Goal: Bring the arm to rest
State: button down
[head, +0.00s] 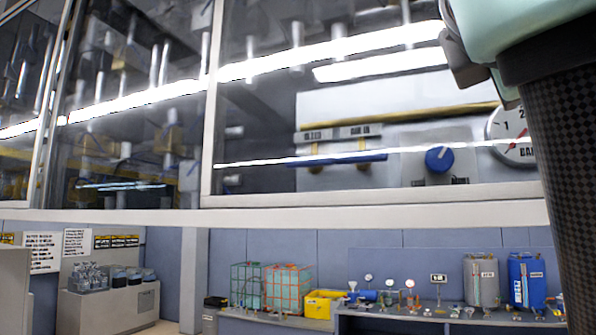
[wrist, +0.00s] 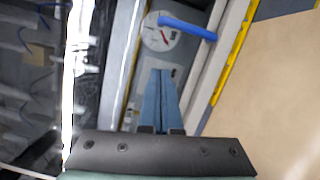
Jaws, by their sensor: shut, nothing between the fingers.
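My gripper (wrist: 163,72) shows in the wrist view as two blue fingers lying together, shut with nothing between them. Beyond its tips are a round white gauge (wrist: 153,38) and a blue bar (wrist: 190,27); the fingers look apart from both. In the head view, part of my arm (head: 570,170) fills the right edge, and my gripper is out of that picture.
A glazed cabinet (head: 380,210) spans the head view, with a gauge (head: 515,130) and blue knob (head: 438,159) behind its frame. Below stand a bench (head: 400,312), a blue tank (head: 527,282), a grey tank (head: 481,280) and a yellow bin (head: 319,305). Open floor (wrist: 275,95) lies right in the wrist view.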

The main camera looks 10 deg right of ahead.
jog(key=w+a+f+m+t+y+b, duration=0.4)
jog(key=w+a+f+t+y, duration=0.2)
jog(key=w+a+f+t, duration=0.5)
jog(key=s+a+f+m+t+y+b, duration=0.1)
jog(key=s+a+f+m+t+y, duration=0.1)
jog(key=a, duration=0.5)
jog(key=s+a+f+m+t+y+b, duration=0.1)
jog(key=s+a+f+m+t+y, duration=0.1)
jog(key=s+a+f+m+y, duration=0.2)
jog(key=s+a+f+y, duration=0.2)
jog(key=s+a+f, duration=0.1)
jog(key=a, duration=0.1)
jog(key=shift+s+f+b, duration=0.3)
jog(key=shift+s+b, duration=0.05)
jog(key=shift+b, duration=0.05)
